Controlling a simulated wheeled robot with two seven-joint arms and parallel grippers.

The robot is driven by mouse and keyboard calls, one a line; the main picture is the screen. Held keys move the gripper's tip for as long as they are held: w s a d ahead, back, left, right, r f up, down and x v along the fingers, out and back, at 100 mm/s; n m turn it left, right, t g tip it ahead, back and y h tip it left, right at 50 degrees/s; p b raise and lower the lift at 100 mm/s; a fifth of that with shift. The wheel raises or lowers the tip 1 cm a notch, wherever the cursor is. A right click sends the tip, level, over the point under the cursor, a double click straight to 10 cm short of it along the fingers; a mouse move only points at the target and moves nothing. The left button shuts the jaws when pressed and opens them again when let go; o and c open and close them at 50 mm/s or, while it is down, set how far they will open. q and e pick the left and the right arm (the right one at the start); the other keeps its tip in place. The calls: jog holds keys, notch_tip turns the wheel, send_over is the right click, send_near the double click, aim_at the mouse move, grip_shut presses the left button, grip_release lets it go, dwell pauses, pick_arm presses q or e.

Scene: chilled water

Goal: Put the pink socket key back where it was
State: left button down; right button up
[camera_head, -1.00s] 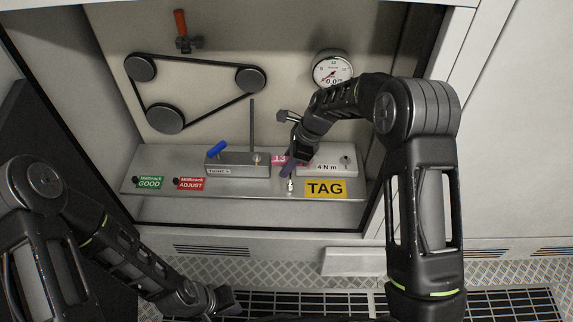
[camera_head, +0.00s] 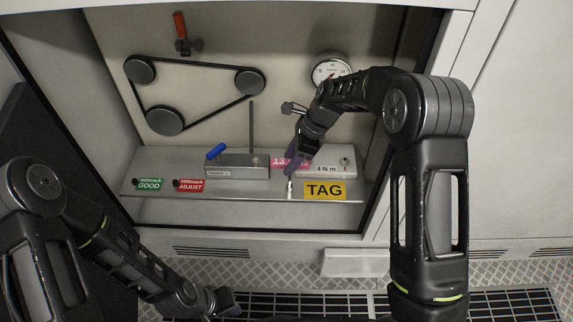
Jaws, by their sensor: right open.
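A pink piece marked 13 (camera_head: 281,162) shows on the shelf at the back, partly hidden by my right gripper. I cannot tell whether it is the socket key itself or a label. My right gripper (camera_head: 293,165) is open and points down in front of it. A small silver upright piece (camera_head: 289,188) stands just below the fingertips; contact with the fingers cannot be told. My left gripper (camera_head: 226,302) is low, outside the cabinet and far from the shelf. Its finger opening is not clear.
The shelf (camera_head: 240,192) holds a grey block with a blue lever (camera_head: 216,151), a 4 N m block (camera_head: 326,169), a yellow TAG plate (camera_head: 325,190), a green GOOD tag (camera_head: 149,184) and a red ADJUST tag (camera_head: 190,185). A belt on pulleys (camera_head: 166,120) and a gauge (camera_head: 328,71) are behind.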

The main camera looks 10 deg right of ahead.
jog(key=v, duration=0.8)
jog(key=shift+r+p, duration=0.25)
jog(key=shift+p, duration=0.15)
jog(key=shift+d, duration=0.1)
